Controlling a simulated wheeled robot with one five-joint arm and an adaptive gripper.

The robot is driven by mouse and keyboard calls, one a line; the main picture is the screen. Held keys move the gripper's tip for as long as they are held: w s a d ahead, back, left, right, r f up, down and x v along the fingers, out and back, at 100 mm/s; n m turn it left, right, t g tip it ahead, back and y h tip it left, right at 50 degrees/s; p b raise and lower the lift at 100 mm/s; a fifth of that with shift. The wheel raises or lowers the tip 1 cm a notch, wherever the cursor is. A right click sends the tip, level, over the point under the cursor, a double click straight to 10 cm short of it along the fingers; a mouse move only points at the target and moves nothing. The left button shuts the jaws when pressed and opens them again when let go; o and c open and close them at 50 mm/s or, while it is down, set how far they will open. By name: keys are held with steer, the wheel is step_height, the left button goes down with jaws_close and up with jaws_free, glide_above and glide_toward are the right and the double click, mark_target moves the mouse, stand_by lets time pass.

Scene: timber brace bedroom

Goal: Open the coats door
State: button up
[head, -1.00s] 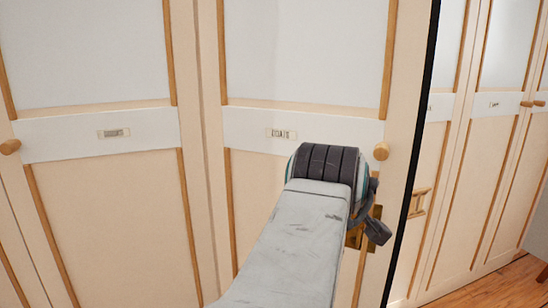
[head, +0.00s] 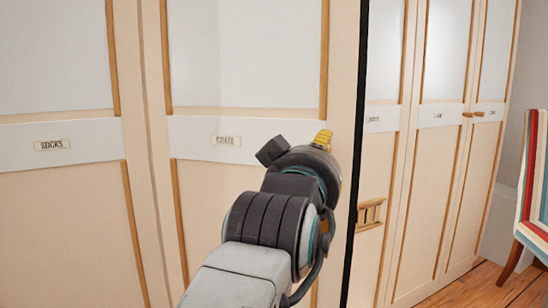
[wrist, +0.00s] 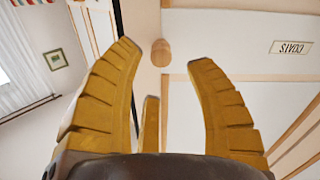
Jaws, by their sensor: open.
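The coats door (head: 230,90) is a cream panel with timber strips and a small label (head: 226,141); it looks shut. In the wrist view the coats label (wrist: 291,47) appears upside down. The door's round wooden knob (wrist: 161,53) shows between my finger tips in the picture, beyond them and apparently not gripped. My gripper (wrist: 163,58) has its yellow fingers spread, with nothing between them. In the head view my gripper (head: 323,138) is near the door's right edge, and my wrist hides the knob.
The socks door (head: 60,200) adjoins on the left. More wardrobe doors (head: 440,160) stand to the right, past a dark vertical edge (head: 357,150). A striped chair (head: 535,180) stands on the wood floor (head: 480,285) at the far right.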

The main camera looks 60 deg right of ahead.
steer(key=shift+w+d+b, duration=0.2)
steer(key=shift+d+b, duration=0.05)
steer(key=shift+d, duration=0.85)
steer(key=shift+w+d+b, duration=0.15)
steer(key=shift+d+b, duration=0.05)
steer(key=shift+d, duration=0.85)
steer(key=shift+w+d+b, duration=0.2)
steer(key=shift+d+b, duration=0.05)
steer(key=shift+d, duration=0.85)
steer(key=shift+c, duration=0.2)
steer(key=shift+f, duration=0.1)
jaws_close()
